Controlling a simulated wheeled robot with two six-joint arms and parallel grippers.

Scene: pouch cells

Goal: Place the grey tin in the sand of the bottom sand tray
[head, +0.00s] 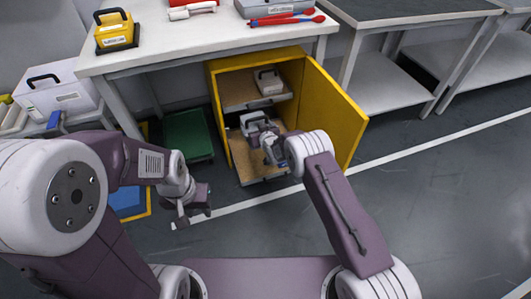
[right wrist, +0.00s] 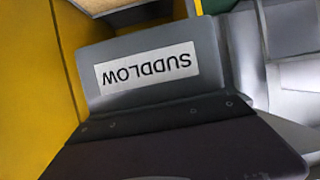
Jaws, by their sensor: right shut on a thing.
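The grey tin (right wrist: 160,80), with a white label reading SUDDLOW upside down, fills much of the right wrist view. In the head view the grey tin (head: 254,121) shows in the yellow cabinet, over the back of the bottom sand tray (head: 247,171). My right gripper (head: 266,141) reaches in at the cabinet front and is shut on the tin. I cannot tell whether the tin touches the sand. My left gripper (head: 194,212) hangs outside, left of the cabinet, with its fingers apart and empty.
The yellow cabinet door (head: 335,110) stands open on the right. An upper sand tray (head: 236,94) holds a pale tin (head: 269,80) above my right gripper. A green crate (head: 188,135) stands left of the cabinet. The floor in front is clear.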

